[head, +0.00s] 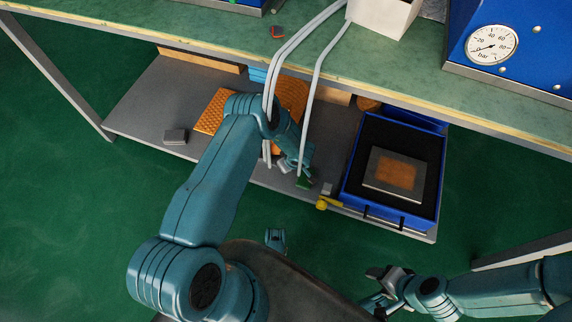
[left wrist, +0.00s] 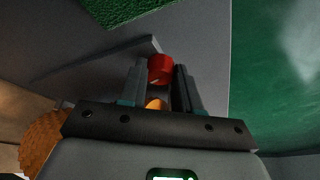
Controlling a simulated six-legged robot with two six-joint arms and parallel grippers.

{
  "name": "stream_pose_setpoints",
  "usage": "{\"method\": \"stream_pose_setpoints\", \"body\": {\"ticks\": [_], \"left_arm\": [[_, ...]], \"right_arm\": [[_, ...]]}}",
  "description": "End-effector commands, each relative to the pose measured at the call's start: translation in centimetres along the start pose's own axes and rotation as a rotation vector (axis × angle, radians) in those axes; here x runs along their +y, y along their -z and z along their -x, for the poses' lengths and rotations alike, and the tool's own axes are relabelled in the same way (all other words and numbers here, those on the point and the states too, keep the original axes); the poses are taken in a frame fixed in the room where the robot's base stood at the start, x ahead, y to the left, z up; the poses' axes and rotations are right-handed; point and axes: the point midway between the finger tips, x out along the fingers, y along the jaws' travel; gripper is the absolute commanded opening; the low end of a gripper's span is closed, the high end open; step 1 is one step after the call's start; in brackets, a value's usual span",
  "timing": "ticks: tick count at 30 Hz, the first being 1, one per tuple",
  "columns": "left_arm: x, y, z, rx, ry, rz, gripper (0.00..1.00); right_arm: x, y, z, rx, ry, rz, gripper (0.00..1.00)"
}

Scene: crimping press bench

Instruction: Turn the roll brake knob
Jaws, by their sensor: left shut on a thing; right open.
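A red knob (left wrist: 160,68) with a small pale mark stands between the fingers of my left gripper (left wrist: 166,84) in the left wrist view. The fingers are shut on its sides. A small orange part shows just below it. In the head view my left gripper (head: 292,167) reaches down at the front of the lower shelf; the knob is hidden there by my arm. My right gripper (head: 376,285) is open and empty at the lower right, apart from the bench.
A blue crate (head: 347,197) with a grey-framed plate stands on the lower shelf (head: 128,110), right of my left gripper. A yellow piece (head: 323,203) sits at the shelf's front edge. Pale hoses (head: 315,85) hang before the orange roll (head: 296,92). The green floor is clear on the left.

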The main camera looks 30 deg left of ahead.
Motion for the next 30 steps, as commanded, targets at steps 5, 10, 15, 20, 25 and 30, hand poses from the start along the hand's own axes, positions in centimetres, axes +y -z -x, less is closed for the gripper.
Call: {"method": "stream_pose_setpoints", "body": {"ticks": [5, 10, 15, 20, 25, 30], "left_arm": [[0.1, 0.4, 0.1, 0.007, 0.0, 0.004, 0.02], [0.1, 0.4, 0.1, 0.008, 0.0, 0.003, 0.39], [0.1, 0.3, 0.0, 0.005, 0.0, 0.002, 0.58], [0.0, 0.2, 0.1, 0.004, 0.0, 0.001, 0.58], [0.1, 0.4, 1.9, 0.004, -0.001, 0.0, 0.58], [0.1, -1.9, 4.2, 0.002, 0.001, -0.007, 0.58]], "right_arm": [[0.0, 0.0, 0.0, 0.0, 0.0, 0.0, 0.58], [0.0, 0.0, 0.0, 0.0, 0.0, 0.0, 0.58], [0.0, 0.0, 0.0, 0.0, 0.0, 0.0, 0.58], [0.0, 0.0, 0.0, 0.0, 0.0, 0.0, 0.58], [-0.5, -0.2, 1.1, -0.005, 0.001, 0.005, 0.58], [-1.2, -0.6, 2.3, -0.015, 0.002, 0.015, 0.58]]}}
